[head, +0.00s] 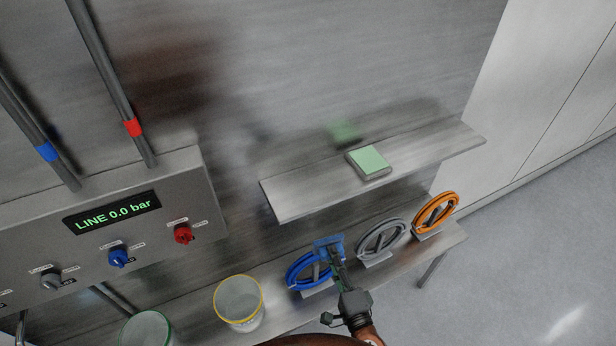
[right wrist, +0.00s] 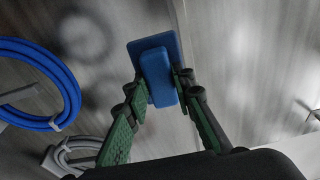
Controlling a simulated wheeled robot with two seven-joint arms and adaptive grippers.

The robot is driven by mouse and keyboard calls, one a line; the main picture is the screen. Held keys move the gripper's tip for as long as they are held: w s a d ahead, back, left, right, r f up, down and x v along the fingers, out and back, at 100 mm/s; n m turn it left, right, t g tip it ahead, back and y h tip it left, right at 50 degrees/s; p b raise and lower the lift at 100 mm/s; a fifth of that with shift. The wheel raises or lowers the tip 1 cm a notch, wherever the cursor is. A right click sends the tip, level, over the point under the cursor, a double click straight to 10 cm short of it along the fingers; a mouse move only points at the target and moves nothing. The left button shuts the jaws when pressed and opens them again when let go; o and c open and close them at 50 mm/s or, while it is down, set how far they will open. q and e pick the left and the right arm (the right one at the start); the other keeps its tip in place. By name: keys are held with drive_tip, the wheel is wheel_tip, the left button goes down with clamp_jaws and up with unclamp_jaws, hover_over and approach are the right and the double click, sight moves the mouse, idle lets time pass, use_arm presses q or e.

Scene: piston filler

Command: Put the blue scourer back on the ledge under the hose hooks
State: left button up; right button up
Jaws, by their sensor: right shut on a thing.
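The blue scourer (head: 327,242) is in my right gripper (head: 337,258), in front of the blue hose in the head view. In the right wrist view the scourer (right wrist: 158,72) shows as a flat blue pad with a raised block, and the fingers of my right gripper (right wrist: 162,88) are shut on that block. The steel ledge (head: 455,240) runs under the hose hooks, which carry a blue hose (head: 297,272), a grey hose (head: 400,233) and an orange hose (head: 451,203). The scourer appears held above the ledge; the exact gap cannot be told. My left gripper is not in view.
A steel shelf (head: 290,201) above the hoses bears a grey block with a green top (head: 369,158). A yellow-rimmed container (head: 238,301) and a green-rimmed one (head: 147,328) stand left of the hoses. A control panel (head: 200,205) with knobs is at the left.

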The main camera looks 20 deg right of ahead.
wheel_tip(320, 180, up, 7)
drive_tip(key=p, duration=0.5)
drive_tip(key=s+d+f+n+g+y, duration=0.1)
drive_tip(key=s+f+n+g+y, duration=0.3)
drive_tip(key=f+n+y, duration=0.1)
drive_tip(key=shift+s+f+g+y, duration=0.3)
drive_tip(key=shift+f+y, duration=0.35)
drive_tip(key=shift+y, duration=0.05)
